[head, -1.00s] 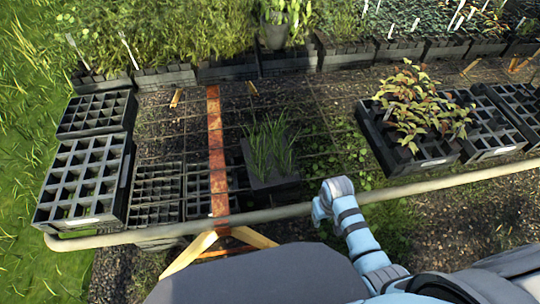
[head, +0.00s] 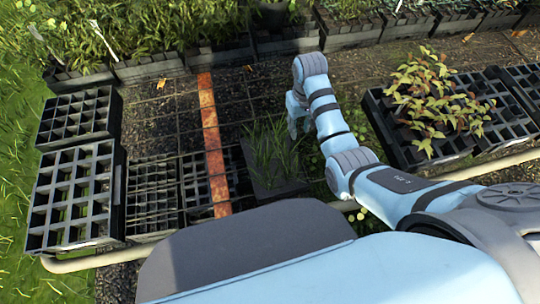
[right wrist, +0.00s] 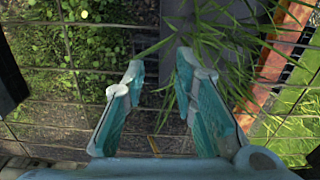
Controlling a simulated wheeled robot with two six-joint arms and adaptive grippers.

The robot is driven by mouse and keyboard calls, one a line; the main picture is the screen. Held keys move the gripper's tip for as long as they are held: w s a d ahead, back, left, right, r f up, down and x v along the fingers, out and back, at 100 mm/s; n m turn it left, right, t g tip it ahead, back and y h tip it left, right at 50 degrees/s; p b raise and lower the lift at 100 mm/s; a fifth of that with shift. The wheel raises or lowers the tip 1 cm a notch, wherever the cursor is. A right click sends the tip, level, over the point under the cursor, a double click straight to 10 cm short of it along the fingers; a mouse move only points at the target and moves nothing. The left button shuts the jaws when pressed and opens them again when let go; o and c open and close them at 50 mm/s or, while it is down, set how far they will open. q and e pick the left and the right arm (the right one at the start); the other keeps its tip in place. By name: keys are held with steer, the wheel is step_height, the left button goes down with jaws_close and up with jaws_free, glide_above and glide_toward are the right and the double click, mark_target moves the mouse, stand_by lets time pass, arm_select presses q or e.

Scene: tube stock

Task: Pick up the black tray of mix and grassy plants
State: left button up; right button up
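The black tray of mix (head: 281,190) with grassy plants (head: 270,145) stands on the wire mesh bench, in the middle of the head view. My right gripper (head: 296,128) is at the tray's far right side, by the grass. In the right wrist view, my right gripper (right wrist: 163,75) has its fingers spread with nothing held between them. The grassy plants (right wrist: 235,50) hang over and behind its right finger, and the dark tray (right wrist: 180,18) shows beyond. I cannot tell whether a finger touches the tray. My left gripper is out of view.
Empty black cell trays (head: 75,195) are stacked at the left. A tray with a reddish leafy plant (head: 430,105) stands close at the right. Planted trays line the back (head: 150,66). A pale rail (head: 470,168) runs along the front, and a rusty strip (head: 211,140) lies left of the grass.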

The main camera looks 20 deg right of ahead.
steer(key=f+b, duration=0.1)
steer(key=f, duration=0.2)
steer(key=f+b, duration=0.1)
steer(key=f, duration=0.3)
steer(key=s+f+b, duration=0.1)
steer(key=f, duration=0.3)
steer(key=shift+s, duration=0.25)
steer(key=shift+r, duration=0.1)
steer(key=shift+c, duration=0.8)
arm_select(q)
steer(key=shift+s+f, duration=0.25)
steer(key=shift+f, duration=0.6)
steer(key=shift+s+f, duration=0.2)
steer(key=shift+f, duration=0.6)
arm_select(e)
jaws_close()
